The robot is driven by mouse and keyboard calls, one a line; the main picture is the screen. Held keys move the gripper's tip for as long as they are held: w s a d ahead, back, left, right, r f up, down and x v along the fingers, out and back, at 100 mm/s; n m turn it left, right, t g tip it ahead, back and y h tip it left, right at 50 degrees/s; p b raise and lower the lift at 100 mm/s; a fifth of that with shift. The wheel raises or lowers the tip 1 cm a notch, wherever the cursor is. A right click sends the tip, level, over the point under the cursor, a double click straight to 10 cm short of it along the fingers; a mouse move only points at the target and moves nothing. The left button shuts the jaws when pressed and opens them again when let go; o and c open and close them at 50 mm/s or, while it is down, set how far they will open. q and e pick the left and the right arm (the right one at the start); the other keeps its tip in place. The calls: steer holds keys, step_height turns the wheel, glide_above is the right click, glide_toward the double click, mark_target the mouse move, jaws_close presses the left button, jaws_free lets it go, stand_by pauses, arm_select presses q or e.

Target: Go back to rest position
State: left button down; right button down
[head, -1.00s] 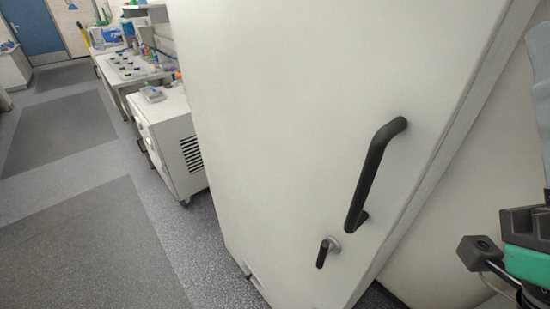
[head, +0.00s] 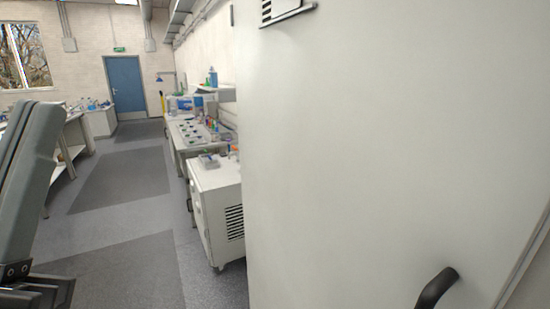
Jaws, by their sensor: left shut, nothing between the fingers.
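My left arm stands at the left edge of the head view as a tall grey link. My left gripper (head: 38,292) shows as dark parts at the bottom left corner, partly cut off by the frame. It is shut and holds nothing. It is well apart from the big white cabinet (head: 370,150) that fills the right half. The cabinet's black door handle (head: 436,287) shows at the bottom right, partly cut off. My right gripper is not in view.
A low white unit with a vent (head: 217,212) stands left of the cabinet, and a bench with small items (head: 200,133) lies behind it. Another bench stands at the far left. The grey floor (head: 130,185) between is clear up to a blue door (head: 126,84).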

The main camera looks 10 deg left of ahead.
arm_select(q)
step_height(320, 180, up, 36)
steer(key=w+d+n+g+h+p, duration=0.1)
steer(key=w+n+h+p, duration=0.1)
steer(key=p, duration=3.6)
steer(key=shift+d+r+n+h, duration=0.15)
steer(key=shift+d+n+h, duration=0.1)
steer(key=shift+n+h, duration=0.25)
